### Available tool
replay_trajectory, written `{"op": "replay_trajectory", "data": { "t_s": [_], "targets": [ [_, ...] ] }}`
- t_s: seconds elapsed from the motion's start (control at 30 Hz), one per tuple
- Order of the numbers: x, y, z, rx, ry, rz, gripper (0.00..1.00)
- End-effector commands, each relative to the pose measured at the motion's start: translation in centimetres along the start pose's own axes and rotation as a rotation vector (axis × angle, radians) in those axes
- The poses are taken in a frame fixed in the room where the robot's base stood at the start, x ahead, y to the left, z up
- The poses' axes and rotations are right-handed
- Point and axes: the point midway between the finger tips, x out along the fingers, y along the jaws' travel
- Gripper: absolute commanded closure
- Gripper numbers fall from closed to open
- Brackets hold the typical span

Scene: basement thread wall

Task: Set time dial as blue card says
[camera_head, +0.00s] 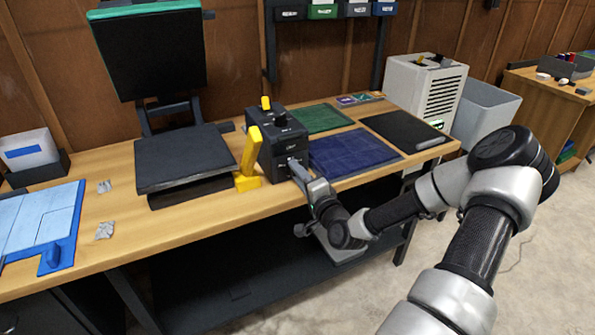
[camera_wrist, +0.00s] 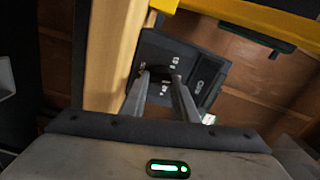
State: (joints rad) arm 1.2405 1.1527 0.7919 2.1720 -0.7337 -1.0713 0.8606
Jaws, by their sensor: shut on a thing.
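A black box-shaped machine (camera_head: 268,148) stands on the workbench, with a yellow lever at its left and black and yellow knobs on top. My gripper (camera_head: 293,164) is at its front face. In the wrist view my gripper (camera_wrist: 166,80) is shut on a small dark dial (camera_wrist: 163,75) on the machine's panel (camera_wrist: 190,52), with small white marks near it. The dial is mostly hidden by the fingers, and its setting is unreadable. A white card with a blue bar (camera_head: 28,151) stands in a dark holder at the left. I cannot tell if it is the blue card.
A blue mat (camera_head: 352,152), a green mat (camera_head: 318,118) and a black mat (camera_head: 402,131) lie right of the machine. A black press-like stand (camera_head: 182,158) is left. Small coloured cards (camera_head: 352,99) lie at the back. The yellow lever (camera_head: 250,152) stands close to my gripper.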

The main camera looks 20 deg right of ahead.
Motion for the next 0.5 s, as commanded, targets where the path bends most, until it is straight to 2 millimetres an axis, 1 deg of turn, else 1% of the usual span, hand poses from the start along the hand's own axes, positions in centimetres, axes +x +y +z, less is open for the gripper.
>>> {"op": "replay_trajectory", "data": {
  "t_s": [0.5],
  "targets": [
    [-0.06,0.25,0.03,0.495,0.001,0.000,0.96]
  ]
}}
